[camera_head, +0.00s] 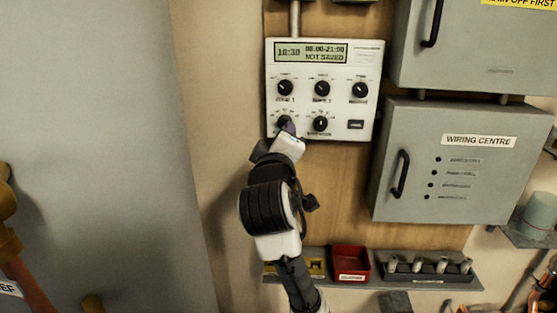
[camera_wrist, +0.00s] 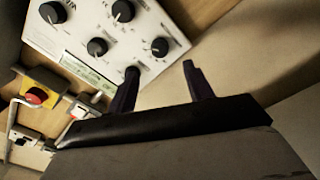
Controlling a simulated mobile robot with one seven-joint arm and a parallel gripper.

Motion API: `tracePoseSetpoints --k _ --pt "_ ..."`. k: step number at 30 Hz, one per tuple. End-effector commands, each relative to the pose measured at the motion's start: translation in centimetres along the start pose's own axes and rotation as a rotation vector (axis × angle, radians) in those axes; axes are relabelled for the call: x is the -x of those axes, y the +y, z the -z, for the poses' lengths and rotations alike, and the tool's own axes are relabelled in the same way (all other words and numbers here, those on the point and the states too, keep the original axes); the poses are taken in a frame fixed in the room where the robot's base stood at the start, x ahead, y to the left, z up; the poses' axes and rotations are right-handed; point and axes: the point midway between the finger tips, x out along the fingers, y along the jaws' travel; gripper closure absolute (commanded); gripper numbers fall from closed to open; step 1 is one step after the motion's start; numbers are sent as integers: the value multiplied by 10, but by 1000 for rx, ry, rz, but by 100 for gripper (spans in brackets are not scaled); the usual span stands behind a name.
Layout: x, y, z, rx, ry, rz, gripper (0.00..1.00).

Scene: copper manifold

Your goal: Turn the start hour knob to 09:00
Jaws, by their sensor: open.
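The white control panel (camera_head: 272,105) hangs on the wooden board; it also shows tilted in the wrist view (camera_wrist: 75,32). Its display (camera_head: 310,52) seems to read 10:30, 08:00-21:00 and NOT SAVED. Black knobs stand in two rows. The labels are too small to read, so I cannot confirm which is the start hour knob. My gripper (camera_head: 288,132) is open and empty, just in front of the lower left knob (camera_head: 284,122), partly covering it and its label. In the wrist view, that knob (camera_wrist: 160,46) lies just beyond the spread fingertips (camera_wrist: 160,76); I see no contact.
Close to the right is the grey wiring centre box (camera_head: 450,190) with a black handle. Another grey box (camera_head: 470,50) is above it. Below, a shelf holds a red tray (camera_head: 350,263) and several small fittings. A red button on yellow (camera_wrist: 36,95) shows in the wrist view.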

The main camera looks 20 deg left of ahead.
Motion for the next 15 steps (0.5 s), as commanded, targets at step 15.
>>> tracePoseSetpoints --k 15 --pt "53 0 0 0 0 0 48"
